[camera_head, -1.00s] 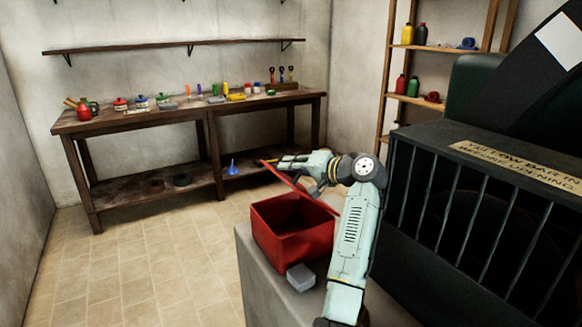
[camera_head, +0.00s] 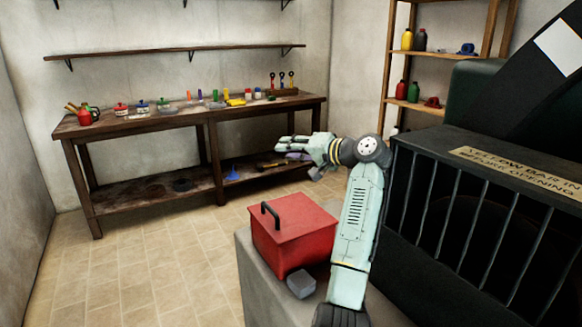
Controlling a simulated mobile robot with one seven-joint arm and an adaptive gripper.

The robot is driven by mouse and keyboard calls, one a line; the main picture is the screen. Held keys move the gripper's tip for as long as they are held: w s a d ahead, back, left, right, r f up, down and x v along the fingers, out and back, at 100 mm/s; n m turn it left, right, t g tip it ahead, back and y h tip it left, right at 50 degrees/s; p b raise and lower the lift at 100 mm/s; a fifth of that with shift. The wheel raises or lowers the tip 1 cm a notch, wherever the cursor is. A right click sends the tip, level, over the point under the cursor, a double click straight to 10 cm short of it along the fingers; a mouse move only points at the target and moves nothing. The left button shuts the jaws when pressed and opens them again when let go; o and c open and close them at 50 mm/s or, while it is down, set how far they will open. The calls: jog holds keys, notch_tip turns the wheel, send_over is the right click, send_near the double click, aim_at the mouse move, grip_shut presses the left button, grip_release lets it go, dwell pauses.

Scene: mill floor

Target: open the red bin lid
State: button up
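The red bin (camera_head: 300,260) stands on a grey block in front of me. Its red lid (camera_head: 295,222) lies flat over the top, so the inside is hidden. A black bar handle (camera_head: 270,214) stands up near the lid's left edge. My gripper (camera_head: 287,148) is in the air above and beyond the bin, pointing left. It is apart from the lid and handle. Its fingers look spread with nothing between them.
A small grey box (camera_head: 301,284) sits against the bin's front on the grey block (camera_head: 262,290). A dark barred machine (camera_head: 470,200) stands close on the right. A wooden workbench (camera_head: 200,118) with several items is at the back. The floor at left is clear.

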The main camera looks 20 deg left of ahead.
notch_tip(320, 180, up, 4)
jog(key=shift+f, duration=0.1)
dwell(0.5)
